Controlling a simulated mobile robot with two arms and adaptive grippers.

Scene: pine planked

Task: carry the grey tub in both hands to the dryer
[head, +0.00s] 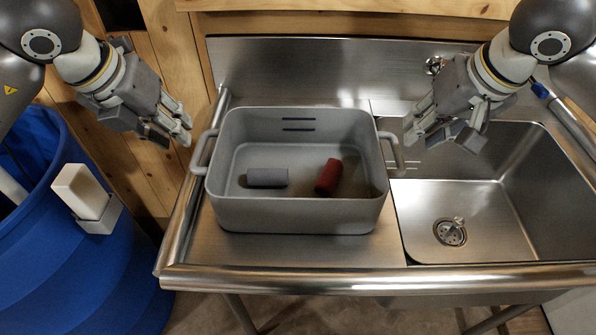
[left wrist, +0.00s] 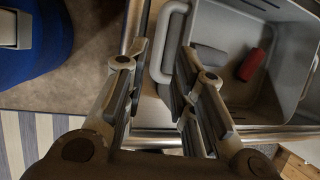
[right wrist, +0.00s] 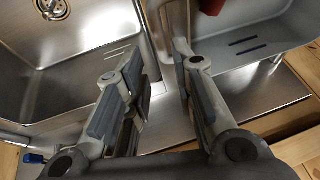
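The grey tub (head: 290,212) stands upright on the steel drainboard left of the sink, with a loop handle at each end. A grey cylinder (head: 267,178) and a red cylinder (head: 328,177) lie in it. My left gripper (head: 178,132) is open and empty, above and outside the tub's left handle (head: 201,152). In the left wrist view its fingers (left wrist: 157,60) are apart beside that handle. My right gripper (head: 441,142) is open and empty, above and right of the right handle (head: 392,153). In the right wrist view its fingers (right wrist: 162,72) are spread near the tub. No dryer shows.
The sink basin (head: 490,195) with its drain (head: 450,232) lies right of the tub. A blue barrel (head: 100,260) stands at the left. A wooden plank wall rises behind the steel backsplash (head: 330,70).

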